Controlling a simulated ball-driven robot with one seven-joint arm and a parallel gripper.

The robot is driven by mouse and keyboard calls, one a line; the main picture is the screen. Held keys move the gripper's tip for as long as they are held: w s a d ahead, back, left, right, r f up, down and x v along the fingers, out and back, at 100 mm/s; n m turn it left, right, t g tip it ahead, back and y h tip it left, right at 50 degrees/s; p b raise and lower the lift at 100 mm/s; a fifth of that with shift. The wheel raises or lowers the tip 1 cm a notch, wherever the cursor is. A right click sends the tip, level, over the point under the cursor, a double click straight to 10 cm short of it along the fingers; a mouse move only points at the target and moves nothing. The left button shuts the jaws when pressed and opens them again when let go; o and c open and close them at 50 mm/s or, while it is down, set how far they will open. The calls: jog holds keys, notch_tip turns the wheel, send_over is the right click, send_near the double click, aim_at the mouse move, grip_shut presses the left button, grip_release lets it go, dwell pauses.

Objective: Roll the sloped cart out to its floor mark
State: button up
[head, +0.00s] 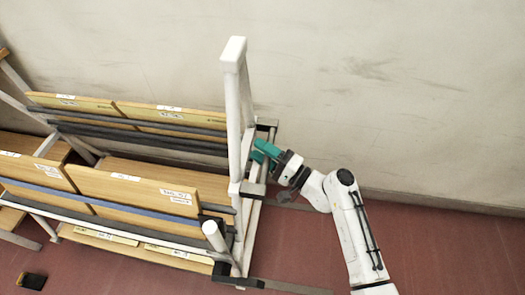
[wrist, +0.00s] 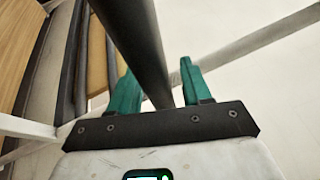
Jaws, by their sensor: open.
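The sloped cart (head: 234,120) stands at the left of the head view, against the wall. My gripper (head: 262,150), with green fingers, is at the cart's right end, beside the tall white post. In the wrist view a dark bar (wrist: 130,30) runs between the fingers of my gripper (wrist: 158,75). The jaws are open, with a gap visible between the bar and the right finger; contact on the left side is unclear. I cannot make out a floor mark for certain.
A pale scuffed wall (head: 400,90) runs behind the cart. The red floor (head: 450,250) is clear at the right. A grey strip (head: 295,287) lies low by the cart's front right foot. A small black item (head: 32,282) lies on the floor at the front left.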

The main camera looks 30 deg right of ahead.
grip_shut()
dwell(0.3)
jog(key=shift+s+d+f, duration=0.1)
